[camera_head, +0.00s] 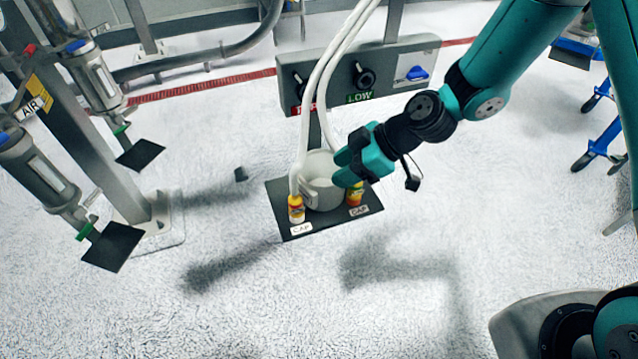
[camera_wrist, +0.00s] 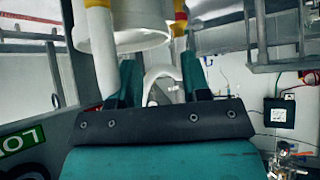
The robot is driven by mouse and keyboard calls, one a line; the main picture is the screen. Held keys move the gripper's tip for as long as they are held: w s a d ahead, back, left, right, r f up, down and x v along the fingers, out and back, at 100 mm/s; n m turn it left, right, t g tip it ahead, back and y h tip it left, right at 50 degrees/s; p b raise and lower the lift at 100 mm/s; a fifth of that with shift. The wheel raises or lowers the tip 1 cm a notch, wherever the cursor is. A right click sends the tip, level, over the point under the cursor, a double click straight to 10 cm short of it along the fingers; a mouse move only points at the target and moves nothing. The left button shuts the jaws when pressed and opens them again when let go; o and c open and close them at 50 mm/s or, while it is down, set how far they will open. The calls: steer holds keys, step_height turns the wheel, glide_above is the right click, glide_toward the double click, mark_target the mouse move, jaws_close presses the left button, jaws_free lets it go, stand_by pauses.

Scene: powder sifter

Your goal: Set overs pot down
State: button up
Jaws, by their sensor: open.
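The pale grey pot (camera_head: 322,183) stands upright on a small black shelf (camera_head: 292,232) in the head view. In the wrist view the white pot (camera_wrist: 140,35) fills the top middle. Its arched handle (camera_wrist: 163,73) lies between my fingers. My gripper (camera_head: 346,168) is at the pot's right side, with its teal fingers apart on either side of the handle. The fingers also show in the wrist view (camera_wrist: 160,82). I cannot tell whether a finger touches the handle. The pot's inside and far right side are partly hidden.
A grey control panel (camera_head: 335,78) with black knobs is behind. Air cylinders (camera_head: 92,75) stand left. The front floor is clear.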

mark_target(313, 189)
steer(key=x, duration=0.6)
steer(key=shift+s+a+f+p, duration=0.1)
steer(key=shift+s+f+p, duration=0.1)
steer(key=shift+f+p, duration=0.1)
jaws_close()
